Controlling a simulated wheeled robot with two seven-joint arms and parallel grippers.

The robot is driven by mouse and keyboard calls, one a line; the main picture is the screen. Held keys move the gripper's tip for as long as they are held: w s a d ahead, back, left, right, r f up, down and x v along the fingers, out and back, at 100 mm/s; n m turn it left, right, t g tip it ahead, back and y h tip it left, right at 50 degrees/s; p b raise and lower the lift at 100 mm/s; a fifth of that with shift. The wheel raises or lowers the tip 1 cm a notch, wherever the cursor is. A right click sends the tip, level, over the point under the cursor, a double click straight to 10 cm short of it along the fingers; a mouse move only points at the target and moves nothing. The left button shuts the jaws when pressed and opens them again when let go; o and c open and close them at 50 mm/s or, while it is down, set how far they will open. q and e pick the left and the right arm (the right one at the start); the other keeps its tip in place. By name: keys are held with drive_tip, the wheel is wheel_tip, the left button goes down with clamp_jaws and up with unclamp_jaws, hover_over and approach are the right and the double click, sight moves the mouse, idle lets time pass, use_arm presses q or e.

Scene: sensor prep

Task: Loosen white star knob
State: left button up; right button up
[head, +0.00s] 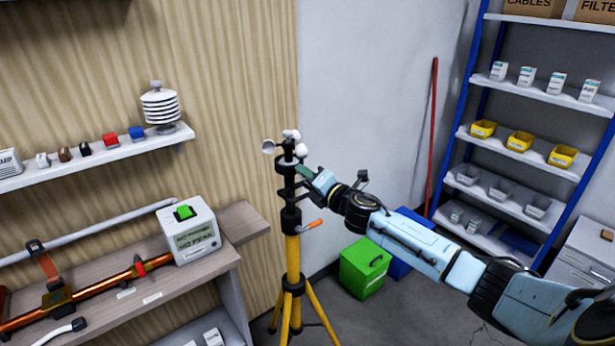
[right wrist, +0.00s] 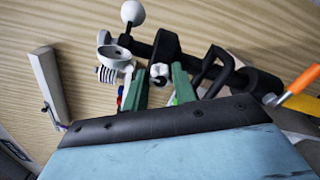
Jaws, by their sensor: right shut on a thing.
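A yellow tripod (head: 292,262) stands upright with a black mast (head: 288,188) and a cup sensor with pale cups (head: 292,134) on top. My right gripper (head: 302,172) reaches the mast just below the cups from the right. In the right wrist view, its green fingers (right wrist: 159,88) are closed about a small white knob (right wrist: 160,71) on a black clamp (right wrist: 165,46). The knob's star shape is mostly hidden by the fingers. In the head view the knob is hidden by the gripper. My left gripper is not in view.
An orange lever (head: 312,225) sticks out from the tripod below my gripper. A workbench (head: 240,222) with a white box (head: 188,232) is at the left. A green bin (head: 365,268) stands behind the tripod to the right. Blue-framed shelves (head: 535,142) stand at the right.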

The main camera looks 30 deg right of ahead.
drive_tip(key=o, duration=1)
drive_tip(key=shift+s, duration=0.1)
drive_tip(key=shift+s+d+b, duration=0.2)
drive_tip(key=shift+s+b, duration=0.15)
drive_tip(key=shift+s, duration=1.85)
drive_tip(key=shift+s+d+b, duration=0.15)
drive_tip(key=shift+s+b, duration=0.15)
drive_tip(key=shift+s, duration=1.9)
drive_tip(key=shift+s+d+b, duration=0.2)
drive_tip(key=shift+s+b, duration=0.15)
drive_tip(key=shift+s, duration=1.85)
